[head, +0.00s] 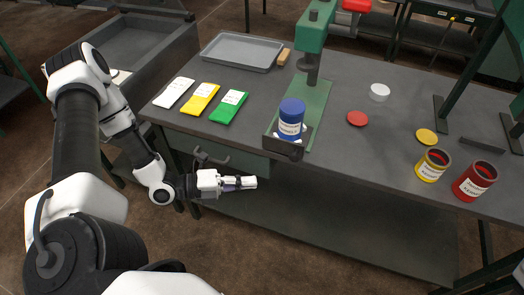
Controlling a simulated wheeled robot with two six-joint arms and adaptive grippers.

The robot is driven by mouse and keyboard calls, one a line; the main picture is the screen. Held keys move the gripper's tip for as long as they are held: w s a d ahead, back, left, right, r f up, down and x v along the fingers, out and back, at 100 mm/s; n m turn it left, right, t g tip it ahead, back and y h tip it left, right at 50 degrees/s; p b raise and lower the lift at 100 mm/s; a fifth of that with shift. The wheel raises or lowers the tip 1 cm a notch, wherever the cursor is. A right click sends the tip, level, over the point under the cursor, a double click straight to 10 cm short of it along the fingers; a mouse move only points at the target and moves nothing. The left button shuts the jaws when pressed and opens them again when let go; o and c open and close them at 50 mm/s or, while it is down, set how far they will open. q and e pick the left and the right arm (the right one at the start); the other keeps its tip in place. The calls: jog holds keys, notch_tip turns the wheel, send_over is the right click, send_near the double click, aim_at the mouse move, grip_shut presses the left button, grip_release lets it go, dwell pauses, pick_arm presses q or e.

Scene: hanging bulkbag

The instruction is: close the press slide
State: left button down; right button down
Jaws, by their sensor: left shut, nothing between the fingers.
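The green press (314,38) stands on the grey workbench. Its slide (318,98) sticks out toward the front edge, ending in a dark front block (283,149). A blue can (291,118) with a white label stands upright on the slide's front part, forward of the press head. My left gripper (252,183) is shut and empty, in front of the bench and lower left of the slide's front end, apart from it in the picture. My right gripper is not in view.
White, yellow and green packets (201,98) lie left on the bench (360,160), near a grey tray (242,51). Red and yellow lids (357,118) and open red and yellow cans (473,181) are right. A dark handle (210,159) projects below the bench top.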

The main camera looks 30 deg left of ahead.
pick_arm(q)
jog(key=s+a+n+t+y, duration=0.2)
jog(key=a+n+t, duration=0.15)
jog(key=a, duration=0.35)
jog(key=b, duration=0.6)
send_near(275, 145)
jog(key=d, duration=0.4)
jog(key=shift+m+y, duration=0.25)
jog(key=shift+y, duration=0.15)
jog(key=w, duration=0.2)
jog(key=w+p, duration=0.1)
jog(key=w, duration=0.1)
jog(key=shift+w+a, duration=0.2)
jog(key=shift+w, duration=0.05)
jog(key=shift+w+a, duration=0.15)
jog(key=shift+w, duration=0.1)
